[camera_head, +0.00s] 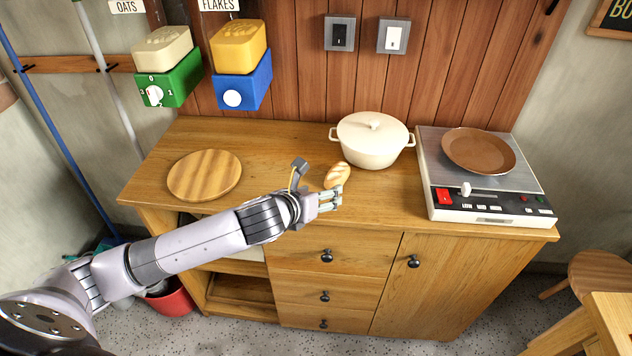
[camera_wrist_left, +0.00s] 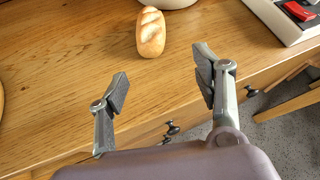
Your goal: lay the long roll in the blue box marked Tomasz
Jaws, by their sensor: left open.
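The long roll (camera_head: 337,174), a golden-brown loaf with pale slashes, lies on the wooden cabinet top (camera_head: 270,160) in front of the cream pot. It also shows in the left wrist view (camera_wrist_left: 151,34), at top centre, just beyond the fingertips and lying roughly lengthwise between their lines. My left gripper (camera_head: 332,199) is open and empty at the cabinet's front edge, on the near side of the roll and apart from it. No box marked Tomasz shows in either view. My right gripper is not in view.
A cream lidded pot (camera_head: 372,142) stands behind the roll. A hotplate (camera_head: 440,190) with a brown pan (camera_head: 478,151) is at right. A round wooden board (camera_head: 205,175) lies at left. Green (camera_head: 170,82) and blue (camera_head: 242,82) dispensers hang on the wall. A stool (camera_head: 600,272) stands at right.

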